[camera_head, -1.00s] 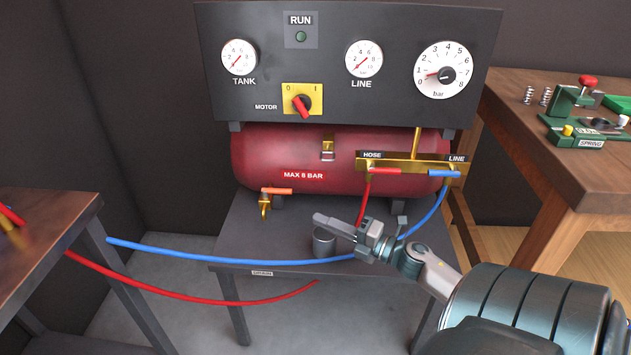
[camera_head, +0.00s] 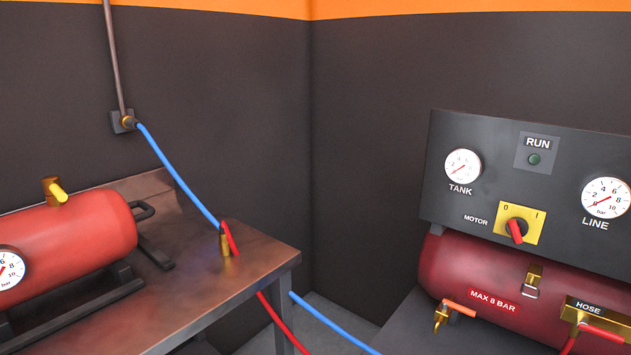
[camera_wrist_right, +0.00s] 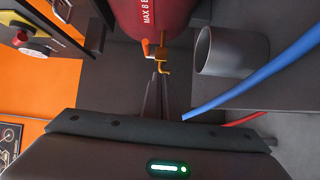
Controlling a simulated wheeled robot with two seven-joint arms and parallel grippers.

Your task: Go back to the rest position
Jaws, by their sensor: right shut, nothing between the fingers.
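My right gripper (camera_wrist_right: 157,92) shows only in the right wrist view. Its fingers are together with nothing between them, and they point toward the brass drain valve (camera_wrist_right: 163,54) under the dark red compressor tank (camera_wrist_right: 152,20). Whether they touch the valve I cannot tell. In the head view neither gripper shows. There the compressor tank (camera_head: 460,270) is at the lower right with its brass valve and orange lever (camera_head: 449,314). My left gripper is out of both views.
A grey cup (camera_wrist_right: 232,52) and blue hose (camera_wrist_right: 262,72) are beside the right gripper. In the head view, a workbench (camera_head: 215,285) with a bright red tank (camera_head: 70,245) stands left. A blue hose (camera_head: 180,178) runs from the wall. The control panel (camera_head: 480,215) is at right.

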